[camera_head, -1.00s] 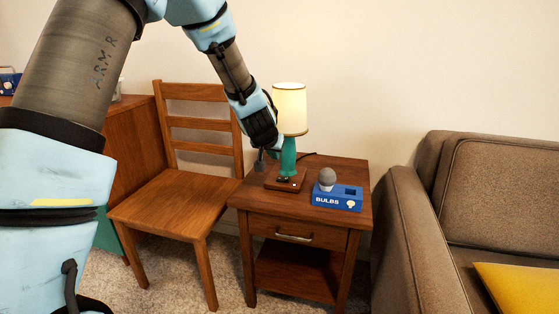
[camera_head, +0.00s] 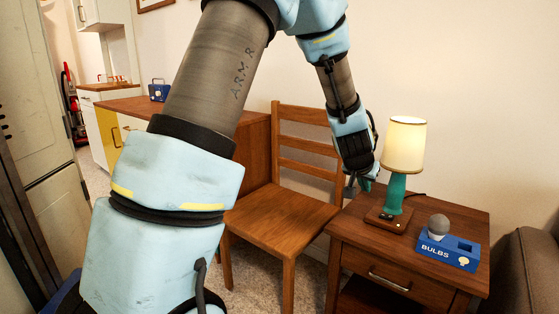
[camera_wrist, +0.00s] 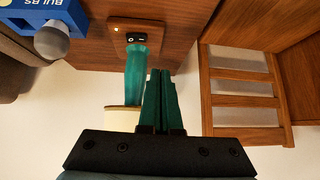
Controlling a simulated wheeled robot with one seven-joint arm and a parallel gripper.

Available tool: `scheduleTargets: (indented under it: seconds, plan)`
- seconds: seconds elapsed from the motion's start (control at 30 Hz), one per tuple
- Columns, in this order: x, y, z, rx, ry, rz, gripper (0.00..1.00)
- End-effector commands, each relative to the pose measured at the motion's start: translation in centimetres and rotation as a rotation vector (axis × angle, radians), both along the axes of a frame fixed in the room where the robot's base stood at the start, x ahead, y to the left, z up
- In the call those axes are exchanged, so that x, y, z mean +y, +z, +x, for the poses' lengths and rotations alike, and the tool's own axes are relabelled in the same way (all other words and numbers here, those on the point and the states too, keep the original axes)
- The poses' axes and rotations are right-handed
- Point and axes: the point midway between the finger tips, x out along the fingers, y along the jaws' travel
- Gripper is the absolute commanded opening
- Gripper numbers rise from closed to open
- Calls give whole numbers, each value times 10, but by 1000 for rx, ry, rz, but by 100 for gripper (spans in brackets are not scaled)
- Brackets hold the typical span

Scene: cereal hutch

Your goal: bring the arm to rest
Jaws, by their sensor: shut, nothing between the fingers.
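My gripper (camera_head: 364,184) hangs at the end of my bent arm, just left of the lamp and above the side table's left edge. In the wrist view its two green fingers (camera_wrist: 161,73) are together with nothing between them. The table lamp (camera_head: 404,145) has a glowing cream shade, a teal stem and a square wooden base. It stands upright on the wooden side table (camera_head: 461,213). In the wrist view the lamp's teal stem (camera_wrist: 136,75) is beside the fingers, with a small gap showing.
A blue BULBS box (camera_head: 447,250) with a grey-white bulb (camera_head: 438,226) sits on the table's front. A wooden chair (camera_head: 285,215) stands left of the table. A brown sofa (camera_head: 525,270) is at the right edge. A wooden desk (camera_head: 250,130) with a blue radio (camera_head: 159,90) is behind my arm.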

Motion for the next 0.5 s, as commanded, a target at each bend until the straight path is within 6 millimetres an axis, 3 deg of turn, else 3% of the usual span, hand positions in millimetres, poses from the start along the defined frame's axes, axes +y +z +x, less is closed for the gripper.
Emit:
scheduleTargets:
  seconds: [0.03, 0.13, 0.3, 0.5]
  plan:
    - [32, 3, 3, 31, 38, 11, 0]
    - [101, 3, -5, 126, 122, 41, 0]
    - [213, -2, -43, 299, 291, 104, 0]
    - [302, -6, -98, 455, 469, 163, 0]
